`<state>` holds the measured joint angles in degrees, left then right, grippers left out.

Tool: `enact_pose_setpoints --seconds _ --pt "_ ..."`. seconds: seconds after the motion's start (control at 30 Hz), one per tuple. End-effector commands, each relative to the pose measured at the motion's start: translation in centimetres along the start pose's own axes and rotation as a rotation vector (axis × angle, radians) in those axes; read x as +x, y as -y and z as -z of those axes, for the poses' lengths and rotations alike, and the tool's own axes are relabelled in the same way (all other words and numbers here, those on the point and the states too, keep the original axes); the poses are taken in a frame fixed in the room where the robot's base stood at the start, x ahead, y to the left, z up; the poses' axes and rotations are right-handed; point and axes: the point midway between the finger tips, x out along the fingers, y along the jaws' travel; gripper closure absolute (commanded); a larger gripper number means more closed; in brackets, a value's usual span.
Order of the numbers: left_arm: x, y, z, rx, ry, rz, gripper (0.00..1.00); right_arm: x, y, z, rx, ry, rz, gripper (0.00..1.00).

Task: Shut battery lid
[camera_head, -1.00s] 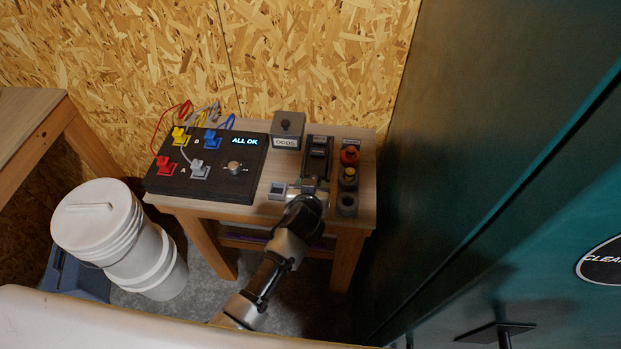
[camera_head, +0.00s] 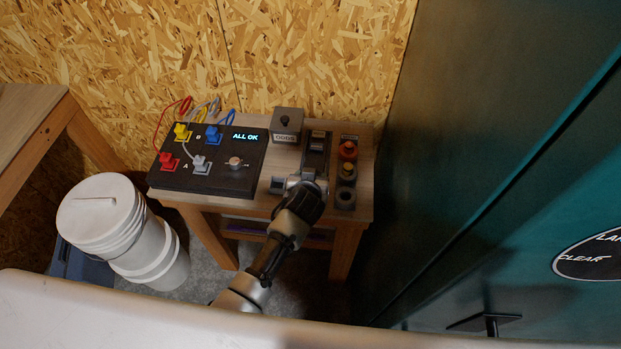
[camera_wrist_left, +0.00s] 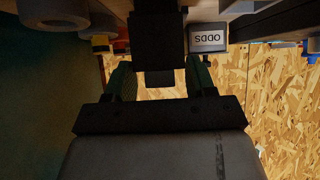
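A dark, narrow unit (camera_head: 314,156) with a pale label at its back end stands on the small bench. It is likely the battery holder, but I cannot make out whether its lid is up or down. My left gripper (camera_head: 307,178) is at the unit's front end and hides part of it. In the left wrist view its two green-sided fingers stand apart, with a dark block (camera_wrist_left: 159,45) in line with the gap between them. I cannot tell whether they touch it. My right gripper is not in view.
A black panel (camera_head: 225,179) with coloured plugs and a lit "ALL OK" display lies left of the unit. A grey "ODDS" box (camera_head: 287,125) stands behind left. Red (camera_head: 347,150) and yellow (camera_head: 346,170) knobs stand close on the right. A teal cabinet (camera_head: 480,180) bounds the right side.

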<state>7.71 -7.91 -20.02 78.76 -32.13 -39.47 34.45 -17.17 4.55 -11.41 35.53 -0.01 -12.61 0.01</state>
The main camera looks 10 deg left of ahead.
Motion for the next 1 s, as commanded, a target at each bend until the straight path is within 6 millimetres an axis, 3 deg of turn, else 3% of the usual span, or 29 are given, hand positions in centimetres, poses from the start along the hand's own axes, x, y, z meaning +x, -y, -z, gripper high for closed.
enact_pose_setpoints --seconds 0.33,0.8,1.0 --pt "-1.1 0.0 -0.1 -0.001 0.000 -0.001 0.45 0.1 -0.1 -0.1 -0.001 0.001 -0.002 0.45" --pt "-8.5 0.0 -0.2 -0.002 0.000 -0.001 0.45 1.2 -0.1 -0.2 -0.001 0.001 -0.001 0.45" --pt "-10.3 0.0 -0.1 0.000 0.000 -0.001 0.45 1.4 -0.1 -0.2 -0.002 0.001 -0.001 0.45"
